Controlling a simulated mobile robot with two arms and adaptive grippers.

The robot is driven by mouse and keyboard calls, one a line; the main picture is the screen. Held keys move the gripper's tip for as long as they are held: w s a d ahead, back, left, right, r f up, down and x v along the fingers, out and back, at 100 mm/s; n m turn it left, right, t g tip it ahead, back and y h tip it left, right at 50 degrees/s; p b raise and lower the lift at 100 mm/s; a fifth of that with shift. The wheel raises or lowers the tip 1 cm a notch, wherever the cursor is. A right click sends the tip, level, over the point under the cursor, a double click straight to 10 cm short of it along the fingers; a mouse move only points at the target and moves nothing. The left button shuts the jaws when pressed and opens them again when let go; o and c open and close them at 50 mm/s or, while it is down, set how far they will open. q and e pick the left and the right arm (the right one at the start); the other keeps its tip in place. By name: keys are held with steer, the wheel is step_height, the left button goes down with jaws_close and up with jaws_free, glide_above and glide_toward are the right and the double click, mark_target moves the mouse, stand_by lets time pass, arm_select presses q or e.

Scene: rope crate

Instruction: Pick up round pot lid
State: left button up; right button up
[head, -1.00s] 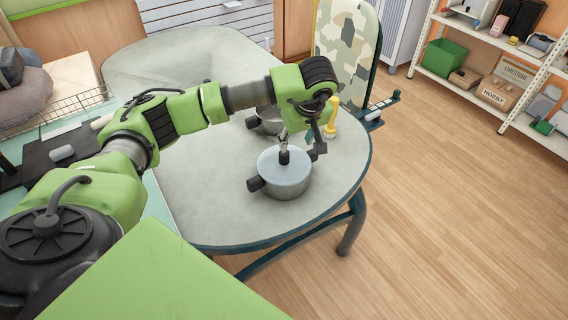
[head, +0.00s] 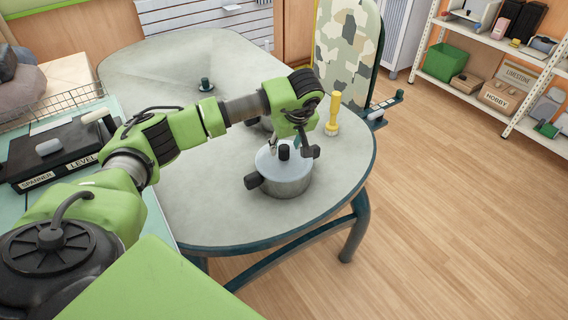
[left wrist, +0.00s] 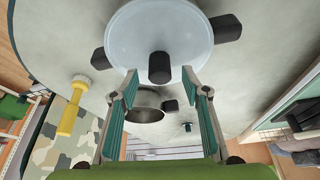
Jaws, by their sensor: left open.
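The round pot lid (head: 268,160) is pale blue-grey with a black knob and lies on a grey metal pot (head: 290,186) with dark handles near the table's front end. The lid also shows in the left wrist view (left wrist: 190,35), with its knob (left wrist: 159,68) toward me. My left gripper (head: 292,148) is at the lid's far side, close to the knob. In the left wrist view my left gripper (left wrist: 162,80) has its fingers spread apart, with the knob between their tips or just beyond them. Contact cannot be told. My right gripper is not in view.
A second, open pot (left wrist: 146,105) stands behind, partly hidden by my arm in the head view. A yellow flashlight (head: 333,114) stands to the right. A small dark knobbed object (head: 206,85) is farther back. A camouflage-covered board (head: 346,50) stands at the table's far right.

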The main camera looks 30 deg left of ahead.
mark_target(285, 148)
arm_select(q)
steer(key=b+x, duration=0.1)
steer(key=x, duration=0.2)
steer(key=shift+a+b, duration=0.1)
steer(key=shift+b, duration=0.2)
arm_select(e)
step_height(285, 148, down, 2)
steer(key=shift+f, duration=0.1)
arm_select(q)
jaws_close()
steer(key=shift+r, duration=0.2)
